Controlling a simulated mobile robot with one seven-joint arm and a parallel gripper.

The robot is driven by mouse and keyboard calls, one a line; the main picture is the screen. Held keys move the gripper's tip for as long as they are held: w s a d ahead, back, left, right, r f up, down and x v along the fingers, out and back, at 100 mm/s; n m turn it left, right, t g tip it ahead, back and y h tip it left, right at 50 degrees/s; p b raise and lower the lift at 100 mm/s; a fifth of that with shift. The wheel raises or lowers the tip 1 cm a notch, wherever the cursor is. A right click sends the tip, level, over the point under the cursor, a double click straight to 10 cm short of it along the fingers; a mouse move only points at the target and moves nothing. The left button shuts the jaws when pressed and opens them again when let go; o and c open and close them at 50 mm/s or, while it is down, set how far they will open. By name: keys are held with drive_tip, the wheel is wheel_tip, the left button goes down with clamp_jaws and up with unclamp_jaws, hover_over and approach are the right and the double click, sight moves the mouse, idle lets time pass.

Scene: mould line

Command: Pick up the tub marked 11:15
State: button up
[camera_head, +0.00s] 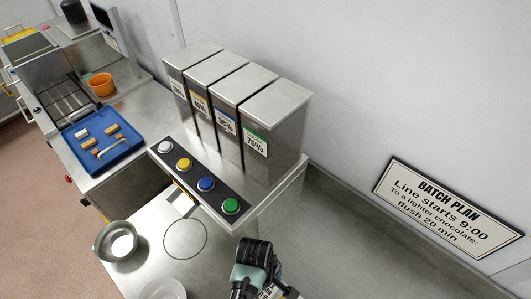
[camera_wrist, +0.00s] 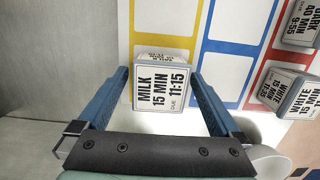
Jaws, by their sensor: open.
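The tub marked 11:15 (camera_wrist: 163,84) is a small grey-edged box with a white label reading "MILK 15 MIN DUE 11:15". In the wrist view it sits in a yellow-framed area. My gripper (camera_wrist: 163,75) is open, with one blue finger on each side of the tub and gaps showing on both sides. I cannot tell how deep the tub sits between the fingers. The tub does not show in the head view, where part of my dark arm is at the bottom edge.
A tub marked "DARK 40 MIN 9:55" (camera_wrist: 303,27) and one marked "WHITE 15 MIN" (camera_wrist: 288,93) stand to the right. Part of a white round thing (camera_wrist: 270,161) is near my right finger. In the head view, a blue tray (camera_head: 72,141) and several tall bins stand farther off.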

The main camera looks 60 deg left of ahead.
drive_tip(key=c, duration=1.4)
drive_tip(key=shift+r, duration=0.1)
drive_tip(key=shift+c, duration=0.2)
wheel_tip(320, 180, up, 17)
drive_tip(key=p, duration=0.7)
